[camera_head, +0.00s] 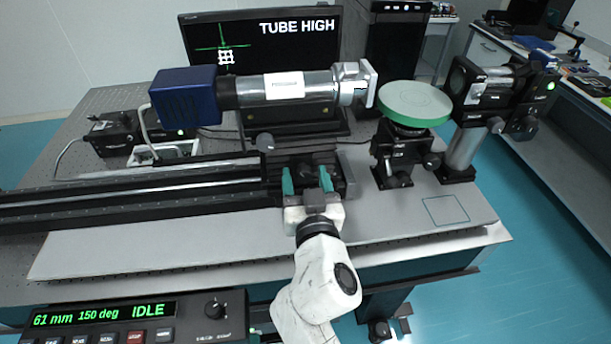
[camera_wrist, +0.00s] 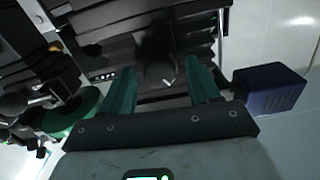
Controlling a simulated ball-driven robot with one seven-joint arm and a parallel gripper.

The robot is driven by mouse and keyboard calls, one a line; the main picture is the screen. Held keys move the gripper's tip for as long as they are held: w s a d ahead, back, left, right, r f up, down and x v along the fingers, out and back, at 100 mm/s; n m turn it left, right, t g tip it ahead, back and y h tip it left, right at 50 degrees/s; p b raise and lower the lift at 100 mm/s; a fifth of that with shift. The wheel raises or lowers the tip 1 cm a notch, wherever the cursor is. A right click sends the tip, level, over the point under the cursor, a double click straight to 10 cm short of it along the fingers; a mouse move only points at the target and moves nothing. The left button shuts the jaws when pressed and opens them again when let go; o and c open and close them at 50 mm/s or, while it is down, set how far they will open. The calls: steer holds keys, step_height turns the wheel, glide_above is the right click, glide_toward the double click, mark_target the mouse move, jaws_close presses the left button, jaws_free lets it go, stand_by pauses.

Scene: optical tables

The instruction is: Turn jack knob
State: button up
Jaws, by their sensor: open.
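My gripper (camera_head: 307,180) is open, with its two green fingers pointing at the front of the black jack under the tube. In the wrist view, a dark round knob (camera_wrist: 160,73) with a short white mark lies between the fingers (camera_wrist: 161,86), with a gap on each side. I take it for the jack knob; in the head view it is hard to make out. The silver tube (camera_head: 318,84) with a blue end box (camera_head: 185,96) lies level above the jack.
A black rail (camera_head: 130,192) runs left from the jack. A green disc (camera_head: 414,103) on a mount and another optical unit (camera_head: 484,85) stand to the right. A control box (camera_head: 130,318) at lower left reads "61 mm 150 deg IDLE". The front-right tabletop (camera_head: 400,222) is clear.

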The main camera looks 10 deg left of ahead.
steer(key=shift+c, duration=0.2)
steer(key=c, duration=1)
steer(key=shift+n, duration=0.4)
steer(key=n, duration=0.2)
steer(key=shift+n, duration=0.3)
steer(key=n, duration=0.4)
steer(key=shift+a+n, duration=0.1)
steer(key=shift+n, duration=0.2)
steer(key=n, duration=0.4)
steer(key=shift+f+n, duration=0.1)
steer(key=shift+n, duration=0.2)
steer(key=shift+a+f+n+p, duration=0.1)
steer(key=shift+n+p, duration=0.5)
steer(key=shift+n, duration=1.4)
steer(key=shift+s, duration=0.1)
